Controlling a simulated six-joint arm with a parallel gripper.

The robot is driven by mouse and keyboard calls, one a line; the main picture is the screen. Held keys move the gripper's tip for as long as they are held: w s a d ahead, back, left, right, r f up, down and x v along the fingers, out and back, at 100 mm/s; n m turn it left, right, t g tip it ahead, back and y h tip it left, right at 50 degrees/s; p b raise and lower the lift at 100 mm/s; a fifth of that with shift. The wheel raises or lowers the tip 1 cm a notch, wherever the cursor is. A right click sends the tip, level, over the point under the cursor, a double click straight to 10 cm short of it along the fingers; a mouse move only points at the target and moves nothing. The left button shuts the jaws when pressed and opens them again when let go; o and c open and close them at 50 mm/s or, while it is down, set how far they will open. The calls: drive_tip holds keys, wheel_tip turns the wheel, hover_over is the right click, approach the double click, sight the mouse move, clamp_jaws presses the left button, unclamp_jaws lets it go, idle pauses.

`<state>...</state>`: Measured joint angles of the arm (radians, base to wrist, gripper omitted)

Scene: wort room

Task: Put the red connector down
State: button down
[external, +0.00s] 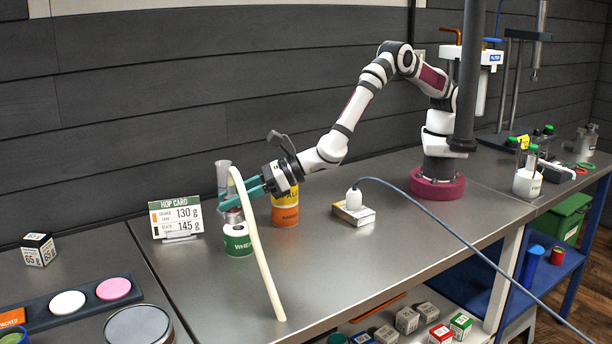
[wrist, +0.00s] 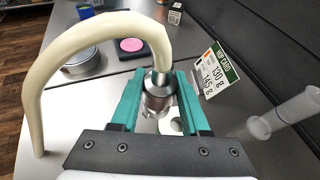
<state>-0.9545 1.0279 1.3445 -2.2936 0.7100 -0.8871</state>
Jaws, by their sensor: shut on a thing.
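In the wrist view the connector (wrist: 157,92) sits between both fingers (wrist: 160,82) and looks mostly silver. A cream hose (external: 256,245) is attached to it. The hose arches up over the gripper and hangs down toward the front of the bench; it also curves across the left of the wrist view (wrist: 55,62). In the external view the connector appears just above a green-and-white tin (external: 238,241); I cannot tell whether they touch.
An orange-and-yellow can (external: 285,208) stands right beside the gripper. A hop card (external: 176,217) and a clear cylinder (external: 223,174) are close by. A white plug-like piece with a blue cable (external: 354,199) rests on a small box. The steel bench (external: 330,255) is clear in front.

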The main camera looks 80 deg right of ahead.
drive_tip(key=s+a+f, duration=0.1)
drive_tip(key=a, duration=0.1)
drive_tip(key=s+a+f, duration=0.1)
drive_tip(key=a+f, duration=0.1)
drive_tip(key=a, duration=0.1)
drive_tip(key=s+a+f, duration=0.1)
drive_tip(key=a+f, duration=0.1)
drive_tip(key=a, duration=0.1)
drive_tip(key=shift+s+a+f, duration=0.15)
drive_tip(key=shift+s+f, duration=0.05)
drive_tip(key=shift+f, duration=0.05)
drive_tip(key=shift+s+a+f, duration=0.1)
drive_tip(key=shift+a+f, duration=0.05)
drive_tip(key=shift+f, duration=0.9)
drive_tip(key=shift+a+f, duration=0.1)
drive_tip(key=shift+f, duration=0.95)
drive_tip(key=shift+f, duration=0.1)
drive_tip(key=shift+c, duration=2)
unclamp_jaws()
